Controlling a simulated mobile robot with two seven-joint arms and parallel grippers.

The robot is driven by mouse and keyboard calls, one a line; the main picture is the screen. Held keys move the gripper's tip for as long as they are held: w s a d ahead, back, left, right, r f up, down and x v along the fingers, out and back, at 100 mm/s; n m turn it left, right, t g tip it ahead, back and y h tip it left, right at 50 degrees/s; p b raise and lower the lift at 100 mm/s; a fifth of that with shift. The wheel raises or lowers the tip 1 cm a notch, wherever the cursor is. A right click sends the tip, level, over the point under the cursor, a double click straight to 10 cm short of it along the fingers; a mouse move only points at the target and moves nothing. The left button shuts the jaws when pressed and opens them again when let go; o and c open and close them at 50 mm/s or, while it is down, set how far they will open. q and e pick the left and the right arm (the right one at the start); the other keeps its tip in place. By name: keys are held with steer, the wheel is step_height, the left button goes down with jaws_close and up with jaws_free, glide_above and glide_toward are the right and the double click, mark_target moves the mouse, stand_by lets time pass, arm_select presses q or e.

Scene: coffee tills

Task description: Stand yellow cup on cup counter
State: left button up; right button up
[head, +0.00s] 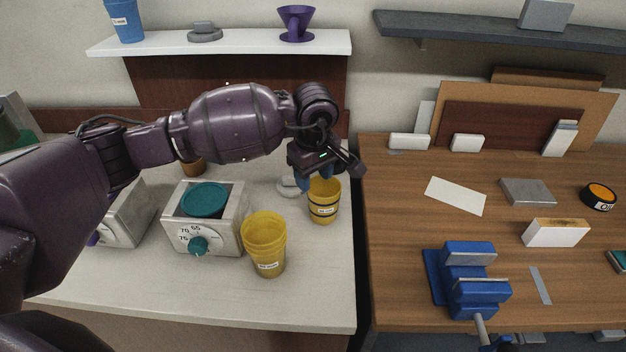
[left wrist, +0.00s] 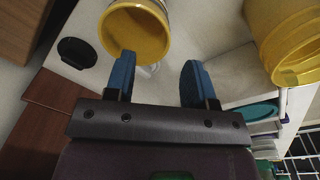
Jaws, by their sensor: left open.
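A yellow cup (head: 324,208) with a dark band and a white label stands upright near the right edge of the pale counter (head: 220,290). A second yellow cup (head: 265,258), with several rims showing like a stack, stands nearer the front. My left gripper (head: 314,178) is open and empty, its blue fingers close to the rim of the banded cup. In the left wrist view one finger of the gripper (left wrist: 157,70) overlaps that cup's rim (left wrist: 113,14); I cannot tell whether they touch. The stacked cups (left wrist: 258,25) show at upper right there.
A grey scale-like box (head: 218,235) with a dial and teal top stands left of the cups. A white shelf (head: 240,43) hangs behind with a blue cup (head: 125,20) and a purple dripper (head: 296,22). A wooden bench (head: 400,225) with a blue vise (head: 468,275) adjoins at right.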

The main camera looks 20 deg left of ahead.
arm_select(q)
steer(key=shift+r+p, duration=0.65)
steer(key=shift+r, duration=1.35)
steer(key=shift+f, duration=0.1)
